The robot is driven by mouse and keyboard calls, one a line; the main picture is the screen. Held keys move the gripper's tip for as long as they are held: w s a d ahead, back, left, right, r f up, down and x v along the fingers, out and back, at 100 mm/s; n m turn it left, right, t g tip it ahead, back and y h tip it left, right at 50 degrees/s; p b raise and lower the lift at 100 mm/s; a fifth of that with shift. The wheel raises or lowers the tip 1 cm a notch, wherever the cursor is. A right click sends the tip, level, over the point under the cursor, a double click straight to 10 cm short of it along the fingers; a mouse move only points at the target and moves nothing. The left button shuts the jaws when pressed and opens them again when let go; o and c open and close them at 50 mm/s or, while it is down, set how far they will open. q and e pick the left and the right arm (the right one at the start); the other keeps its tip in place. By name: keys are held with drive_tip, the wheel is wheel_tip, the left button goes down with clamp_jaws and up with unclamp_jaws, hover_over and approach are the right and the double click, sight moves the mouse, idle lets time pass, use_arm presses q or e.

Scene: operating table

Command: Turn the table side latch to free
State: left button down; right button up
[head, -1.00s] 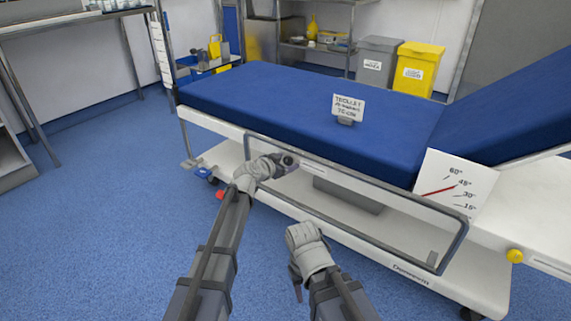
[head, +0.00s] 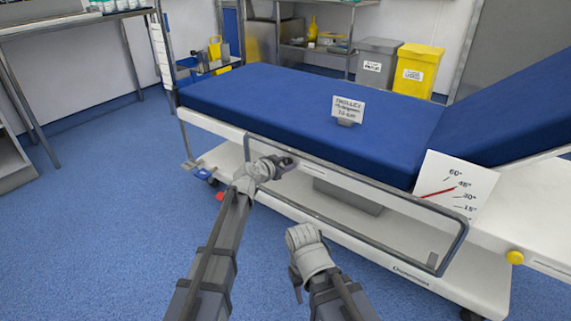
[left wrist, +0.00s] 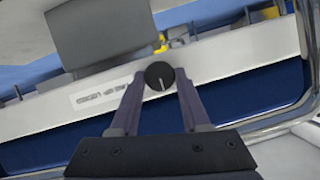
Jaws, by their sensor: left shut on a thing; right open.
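The side latch (left wrist: 160,75) is a dark round knob with a pale pointer line on the table's white side rail. In the left wrist view it sits between the fingertips of my left gripper (left wrist: 158,88), which is shut on it. The pointer line runs nearly up and down in that picture. A small printed label (left wrist: 98,95) is on the rail beside the knob, too blurred to read fully. In the head view my left gripper (head: 284,163) is at the rail and mostly covers the knob. My right gripper (head: 297,290) is open and empty, low in front of the table.
The operating table has a blue mattress (head: 300,110) and a grey side-rail frame (head: 380,182) near my grippers. An angle card (head: 452,188) and a yellow knob (head: 515,257) are at the right. A sign (head: 348,107) stands on the mattress. The floor at left is clear.

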use_arm(q)
drive_tip(key=shift+w+a+n+g+h, duration=0.15)
drive_tip(key=shift+n+g+h, duration=0.35)
drive_tip(key=shift+n+h, duration=0.5)
drive_tip(key=n, duration=0.1)
drive_tip(key=n+g+h+b, duration=0.1)
drive_tip(key=n, duration=0.1)
drive_tip(key=shift+a+f, duration=0.15)
drive_tip(key=shift+f, duration=0.05)
drive_tip(key=n+h+b, duration=0.1)
drive_tip(key=n, duration=0.1)
drive_tip(key=n+h+b, duration=0.1)
drive_tip(key=n+b, duration=0.1)
drive_tip(key=shift+w+a+f+g+h, duration=0.1)
drive_tip(key=shift+f+g+h, duration=0.1)
drive_tip(key=shift+g+h, duration=0.15)
drive_tip(key=n+h+b, duration=0.1)
drive_tip(key=n+b, duration=0.1)
drive_tip(key=shift+n, duration=0.3)
drive_tip(key=shift+n+h+b, duration=0.25)
drive_tip(key=shift+n+b, duration=0.25)
drive_tip(key=shift+c, duration=1.9)
unclamp_jaws()
